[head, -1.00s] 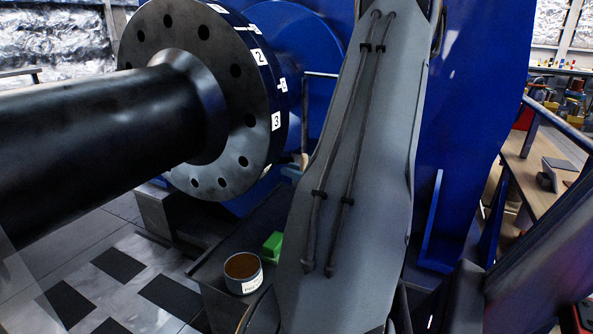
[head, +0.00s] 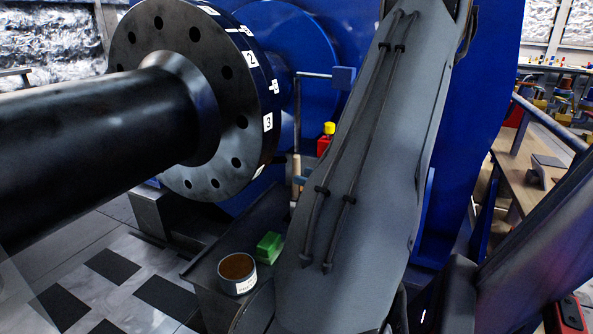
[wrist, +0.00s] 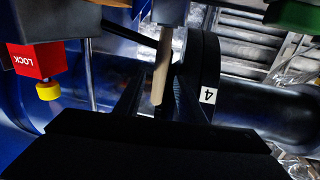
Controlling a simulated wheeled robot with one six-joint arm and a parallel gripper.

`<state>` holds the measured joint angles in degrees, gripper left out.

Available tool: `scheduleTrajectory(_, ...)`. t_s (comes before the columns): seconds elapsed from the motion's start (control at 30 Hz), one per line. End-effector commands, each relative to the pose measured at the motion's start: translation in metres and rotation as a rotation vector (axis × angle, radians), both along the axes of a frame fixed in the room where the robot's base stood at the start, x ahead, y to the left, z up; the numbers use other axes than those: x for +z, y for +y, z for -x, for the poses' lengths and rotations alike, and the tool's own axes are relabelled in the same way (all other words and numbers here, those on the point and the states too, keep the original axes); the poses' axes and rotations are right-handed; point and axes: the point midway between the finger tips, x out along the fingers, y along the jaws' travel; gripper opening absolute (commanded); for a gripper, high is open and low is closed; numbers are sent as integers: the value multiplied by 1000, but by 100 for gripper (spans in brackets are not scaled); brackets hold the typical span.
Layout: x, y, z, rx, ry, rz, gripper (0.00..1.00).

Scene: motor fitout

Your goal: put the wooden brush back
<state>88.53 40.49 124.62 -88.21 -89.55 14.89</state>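The wooden brush shows in the wrist view as a pale wooden handle (wrist: 162,68), its upper end running up to a grey block at the top edge. Its bristles cannot be made out. In the head view a thin upright wooden piece (head: 296,172), seemingly the same handle, stands just left of my arm, beside the flange. My gripper (wrist: 158,78) has its two dark fingers apart, one on each side of the handle, with a visible gap on the left. Whether the right finger touches it is unclear. In the head view my arm hides the gripper.
A brown-filled can (head: 238,273) and a green box (head: 269,247) stand on a dark tray (head: 205,262). A red lock box (wrist: 38,60) with a yellow knob is left of my gripper. The big numbered flange (head: 190,100) and shaft fill the left.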

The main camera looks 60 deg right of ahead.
Motion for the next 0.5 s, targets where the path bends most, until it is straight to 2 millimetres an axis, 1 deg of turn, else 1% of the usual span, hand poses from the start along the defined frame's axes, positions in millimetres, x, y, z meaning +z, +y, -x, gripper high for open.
scheduleTrajectory(0.03, 1, -1, 11, -4, 0, -1, 36)
scheduleTrajectory(0.2, 0, 0, 35, -3, 0, -1, 36)
scheduleTrajectory(0.33, 0, 0, 44, -2, 0, 0, 36)
scheduleTrajectory(0.5, -1, 0, 46, 0, 0, 0, 36)
